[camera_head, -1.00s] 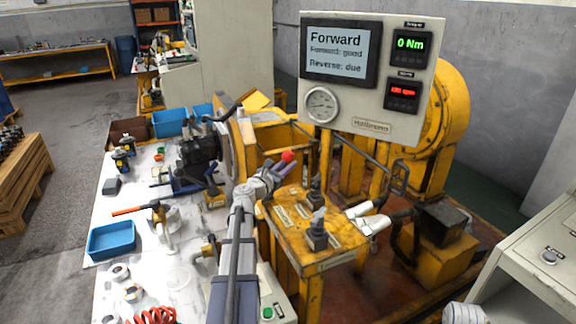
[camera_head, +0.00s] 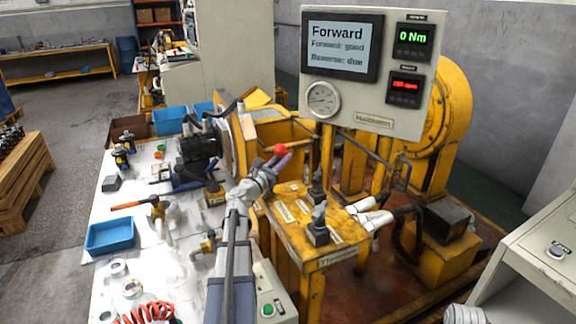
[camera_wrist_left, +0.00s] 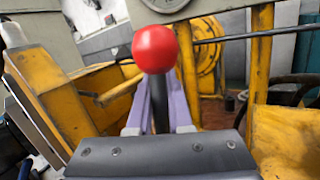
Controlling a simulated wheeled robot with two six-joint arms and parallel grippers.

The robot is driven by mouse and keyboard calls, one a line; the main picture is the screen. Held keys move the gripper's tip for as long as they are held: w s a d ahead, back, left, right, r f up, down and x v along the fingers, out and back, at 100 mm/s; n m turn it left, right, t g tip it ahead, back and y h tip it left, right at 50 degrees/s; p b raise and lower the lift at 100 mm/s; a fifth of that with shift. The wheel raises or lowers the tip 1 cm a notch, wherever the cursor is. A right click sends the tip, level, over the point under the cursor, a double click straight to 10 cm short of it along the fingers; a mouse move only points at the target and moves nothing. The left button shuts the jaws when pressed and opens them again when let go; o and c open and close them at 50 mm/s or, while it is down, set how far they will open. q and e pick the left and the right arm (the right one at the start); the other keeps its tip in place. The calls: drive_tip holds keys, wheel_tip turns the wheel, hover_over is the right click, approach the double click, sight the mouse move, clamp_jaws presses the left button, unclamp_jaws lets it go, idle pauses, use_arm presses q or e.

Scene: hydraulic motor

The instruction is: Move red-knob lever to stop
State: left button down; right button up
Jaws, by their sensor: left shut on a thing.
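The red-knob lever's red ball (camera_head: 280,149) sits at the tip of my left gripper (camera_head: 275,163) in the head view. In the left wrist view the red knob (camera_wrist_left: 155,49) stands on a dark shaft between the two purple fingers of my left gripper (camera_wrist_left: 159,100), which is shut on the lever just below the knob. The lever's base is hidden by my gripper and wrist. The yellow lever stand (camera_head: 335,246) lies to the right, with two other dark levers (camera_head: 318,226) upright on it. My right gripper is not clearly in view.
A display panel (camera_head: 372,68) reads "Forward", "Forward: good", "Reverse: due" and 0 Nm. A pipe-like yellow frame and a motor (camera_head: 200,146) stand behind. The white table at left holds a blue tray (camera_head: 110,236) and tools. A grey cabinet (camera_head: 545,245) stands at right.

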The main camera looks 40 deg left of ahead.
use_arm(q)
drive_tip(key=s, duration=0.1)
drive_tip(key=s+a+n+t+b, duration=0.1)
drive_tip(key=s+r+n+t+y+b, duration=0.1)
drive_tip(key=shift+a, duration=0.25)
drive_tip(key=c, duration=0.8)
unclamp_jaws()
drive_tip(key=shift+c, duration=0.2)
drive_tip(key=shift+b, duration=0.3)
drive_tip(key=b+v, duration=0.2)
drive_tip(key=v, duration=0.5)
drive_tip(key=shift+s+f+b, duration=0.2)
drive_tip(key=shift+s+b, duration=0.15)
drive_tip(key=shift+b, duration=0.05)
